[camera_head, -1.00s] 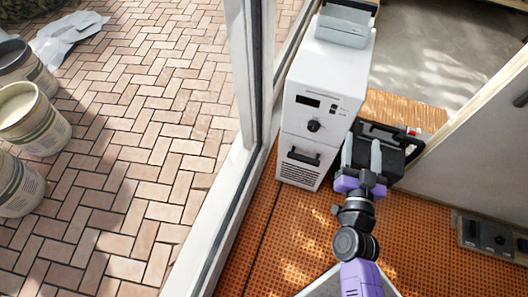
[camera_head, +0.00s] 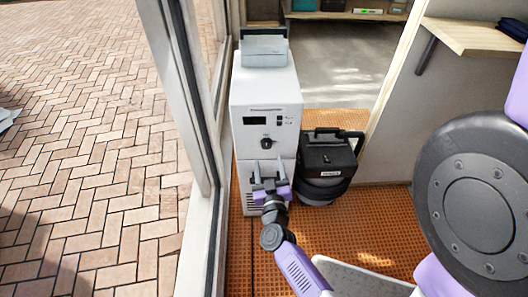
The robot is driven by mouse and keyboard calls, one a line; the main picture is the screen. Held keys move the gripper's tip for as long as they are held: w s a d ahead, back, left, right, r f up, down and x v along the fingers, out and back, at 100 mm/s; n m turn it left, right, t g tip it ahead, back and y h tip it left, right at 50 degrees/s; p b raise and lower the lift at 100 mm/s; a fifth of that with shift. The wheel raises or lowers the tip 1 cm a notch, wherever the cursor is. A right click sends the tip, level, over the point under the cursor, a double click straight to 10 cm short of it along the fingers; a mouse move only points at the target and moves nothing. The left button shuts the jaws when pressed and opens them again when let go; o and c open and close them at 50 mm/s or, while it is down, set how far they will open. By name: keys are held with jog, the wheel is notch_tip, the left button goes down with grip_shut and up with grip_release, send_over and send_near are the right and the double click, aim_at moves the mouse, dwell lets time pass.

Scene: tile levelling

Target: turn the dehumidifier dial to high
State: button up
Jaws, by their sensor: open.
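The dehumidifier (camera_head: 247,141) is a tall white cabinet standing on the orange floor beside the window frame. Its front panel has a dark display, small switches and a round black dial (camera_head: 266,142) right of the panel's middle. The dial's setting is too small to read. My gripper (camera_head: 268,168) is open and empty, with two grey fingers pointing up and toward the cabinet, below the dial in the picture. I cannot tell how far the fingertips are from the front. My gripper covers part of the lower front.
A black vacuum-like machine (camera_head: 328,165) stands close to the right of the dehumidifier. A grey box (camera_head: 264,50) sits on top of the cabinet. The window frame (camera_head: 190,100) rises close on the left. A wooden shelf (camera_head: 476,36) juts from the right wall. Orange floor (camera_head: 365,225) is open at the right.

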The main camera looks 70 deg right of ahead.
aim_at(267, 146)
jog(key=b+x, duration=0.1)
jog(key=x, duration=0.5)
jog(key=shift+w+d, duration=0.15)
jog(key=shift+d, duration=0.2)
grip_shut()
